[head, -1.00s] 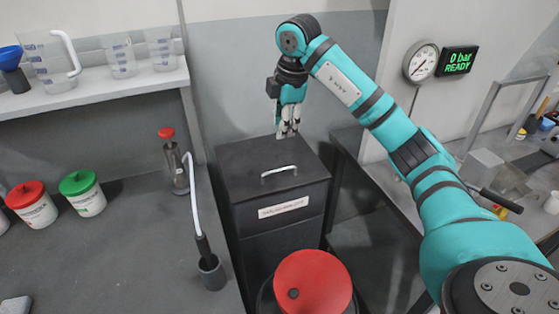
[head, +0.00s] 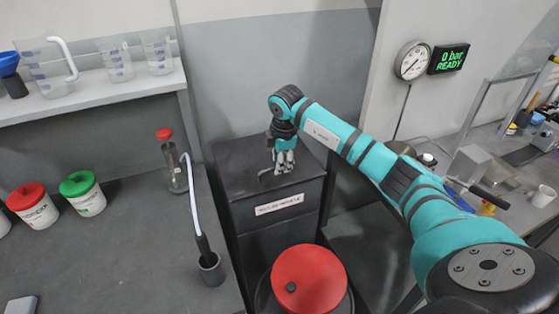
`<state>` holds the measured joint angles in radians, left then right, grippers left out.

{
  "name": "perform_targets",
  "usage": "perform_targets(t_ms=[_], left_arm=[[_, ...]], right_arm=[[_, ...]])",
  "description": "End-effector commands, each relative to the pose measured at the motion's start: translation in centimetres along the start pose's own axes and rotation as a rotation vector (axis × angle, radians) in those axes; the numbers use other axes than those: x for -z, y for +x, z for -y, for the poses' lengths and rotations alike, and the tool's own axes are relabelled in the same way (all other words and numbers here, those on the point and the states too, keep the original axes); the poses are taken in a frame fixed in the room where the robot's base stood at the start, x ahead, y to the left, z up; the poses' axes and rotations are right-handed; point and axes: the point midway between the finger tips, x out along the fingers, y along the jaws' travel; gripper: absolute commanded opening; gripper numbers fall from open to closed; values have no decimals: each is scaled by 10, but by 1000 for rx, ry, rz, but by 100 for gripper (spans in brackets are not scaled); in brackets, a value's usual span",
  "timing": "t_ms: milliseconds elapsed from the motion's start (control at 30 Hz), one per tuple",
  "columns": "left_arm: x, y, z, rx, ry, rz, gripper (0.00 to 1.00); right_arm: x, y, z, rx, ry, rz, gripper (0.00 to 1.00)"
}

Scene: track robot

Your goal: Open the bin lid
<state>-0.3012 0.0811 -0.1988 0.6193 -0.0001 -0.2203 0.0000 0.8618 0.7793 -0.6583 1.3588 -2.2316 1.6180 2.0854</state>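The bin (head: 278,232) is a dark grey box with a white label on its front, standing between the left bench and the right bench. Its flat lid (head: 235,162) is down. A light bar handle (head: 264,174) is on top of the lid; its right part is hidden behind my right gripper. My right gripper (head: 285,170) points down at the handle, its fingertips at or very near it. I cannot tell whether the fingers are closed around the handle. My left gripper is not in view.
A red round-topped drum (head: 308,278) stands in front of the bin. The left bench (head: 120,245) holds red- and green-lidded tubs, a tubed bottle (head: 175,168) and a dark cup (head: 211,272). A gauge (head: 412,60) and a green display (head: 448,58) hang on the wall.

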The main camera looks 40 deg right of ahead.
Motion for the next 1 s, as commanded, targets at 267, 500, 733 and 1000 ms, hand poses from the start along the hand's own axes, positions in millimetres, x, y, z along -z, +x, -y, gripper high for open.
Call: perform_targets(t_ms=[267,500,733,1000], left_arm=[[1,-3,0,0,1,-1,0],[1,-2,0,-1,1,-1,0],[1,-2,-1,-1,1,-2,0],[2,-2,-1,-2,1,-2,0]], right_arm=[[0,13,0,1,-1,0,34],[0,13,0,0,-1,0,27],[0,13,0,0,-1,0,0],[0,13,0,0,-1,0,0]])
